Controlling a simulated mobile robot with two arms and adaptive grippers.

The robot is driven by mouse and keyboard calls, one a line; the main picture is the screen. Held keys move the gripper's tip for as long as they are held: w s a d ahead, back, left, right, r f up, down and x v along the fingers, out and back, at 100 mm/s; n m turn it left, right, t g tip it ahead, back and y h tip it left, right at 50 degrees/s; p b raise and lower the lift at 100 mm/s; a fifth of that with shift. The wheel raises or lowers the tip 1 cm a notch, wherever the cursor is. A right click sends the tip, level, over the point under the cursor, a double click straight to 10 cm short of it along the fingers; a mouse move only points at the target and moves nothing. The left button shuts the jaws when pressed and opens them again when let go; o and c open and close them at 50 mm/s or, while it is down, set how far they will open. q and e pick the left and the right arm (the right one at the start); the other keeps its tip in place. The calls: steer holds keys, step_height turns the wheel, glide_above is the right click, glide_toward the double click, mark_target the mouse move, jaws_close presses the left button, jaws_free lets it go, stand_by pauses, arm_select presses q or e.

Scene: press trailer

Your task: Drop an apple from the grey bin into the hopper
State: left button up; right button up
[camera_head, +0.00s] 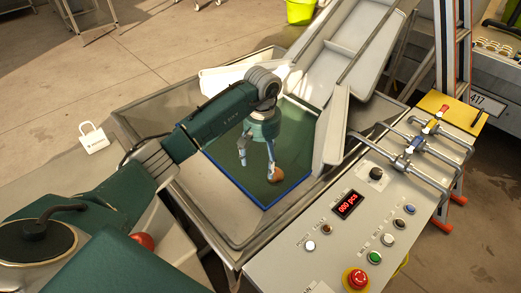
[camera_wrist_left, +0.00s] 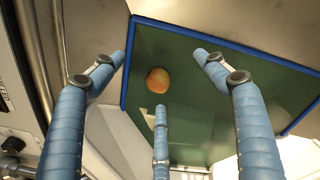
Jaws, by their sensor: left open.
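A yellow-orange apple (camera_head: 277,174) lies on the green, blue-edged floor (camera_head: 225,153) of the hopper (camera_head: 180,103), a wide metal basin. My left gripper (camera_head: 257,163) is open and points down into the hopper over the apple. In the left wrist view the apple (camera_wrist_left: 157,80) shows in the gap between the spread blue fingers (camera_wrist_left: 160,70). In the head view one finger overlaps the apple's edge; I cannot tell if they touch. A red apple (camera_head: 143,241) shows at lower left, partly hidden by my arm, by what seems to be the grey bin (camera_head: 180,265). My right gripper is out of view.
A control panel (camera_head: 330,240) with buttons, a red display and a red emergency stop (camera_head: 356,279) stands right of the hopper. A sloping metal chute (camera_head: 350,35) rises behind.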

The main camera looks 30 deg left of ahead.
arm_select(q)
step_height(320, 180, up, 10)
steer(key=shift+r, duration=0.15)
steer(key=shift+r, duration=0.1)
stand_by(0.4)
